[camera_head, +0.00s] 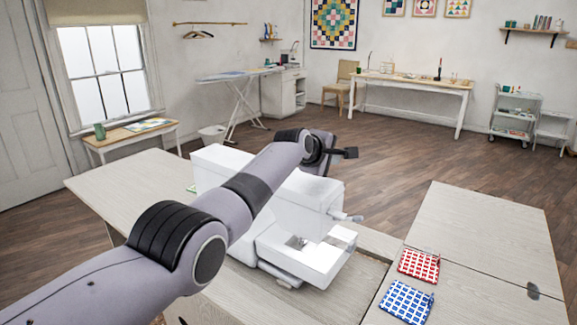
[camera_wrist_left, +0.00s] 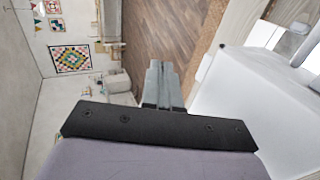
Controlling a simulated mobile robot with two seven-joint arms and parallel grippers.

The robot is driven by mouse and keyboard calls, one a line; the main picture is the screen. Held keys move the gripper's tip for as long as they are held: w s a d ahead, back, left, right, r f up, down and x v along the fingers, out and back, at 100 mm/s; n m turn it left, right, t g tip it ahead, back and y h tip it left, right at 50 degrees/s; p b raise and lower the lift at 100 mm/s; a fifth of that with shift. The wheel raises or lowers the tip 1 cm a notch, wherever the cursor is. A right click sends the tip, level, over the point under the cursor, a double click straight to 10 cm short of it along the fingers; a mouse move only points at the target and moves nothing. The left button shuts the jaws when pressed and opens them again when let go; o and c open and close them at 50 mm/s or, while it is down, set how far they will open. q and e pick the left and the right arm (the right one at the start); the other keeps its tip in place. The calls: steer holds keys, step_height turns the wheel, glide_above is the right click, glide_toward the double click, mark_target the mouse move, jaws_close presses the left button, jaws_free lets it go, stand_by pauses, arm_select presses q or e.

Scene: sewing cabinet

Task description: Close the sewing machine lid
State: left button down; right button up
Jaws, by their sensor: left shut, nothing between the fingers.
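A white sewing machine (camera_head: 318,255) stands in the opening of a pale wooden cabinet (camera_head: 115,192). It also shows at the right of the left wrist view (camera_wrist_left: 265,105). A flat wooden panel (camera_head: 480,232) extends right of the machine, with a seam and a small dark fitting; I cannot tell whether it is the lid. My left arm crosses in front of the machine and hides part of it. My left gripper (camera_head: 347,153) is beyond and above the machine, shut and empty. Its closed fingers show in the left wrist view (camera_wrist_left: 163,84). My right gripper is not in view.
Red (camera_head: 418,265) and blue (camera_head: 406,301) checked cloth pieces lie right of the machine. An ironing board (camera_head: 235,76), a long table (camera_head: 415,82) and a trolley (camera_head: 515,116) stand farther back.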

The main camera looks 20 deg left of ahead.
arm_select(q)
steer(key=shift+w+f+g, duration=0.15)
steer(key=shift+f+g, duration=0.15)
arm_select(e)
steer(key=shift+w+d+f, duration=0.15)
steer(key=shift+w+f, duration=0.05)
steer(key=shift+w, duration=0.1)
arm_select(q)
steer(key=shift+w+d+f, duration=0.1)
steer(key=shift+f, duration=0.05)
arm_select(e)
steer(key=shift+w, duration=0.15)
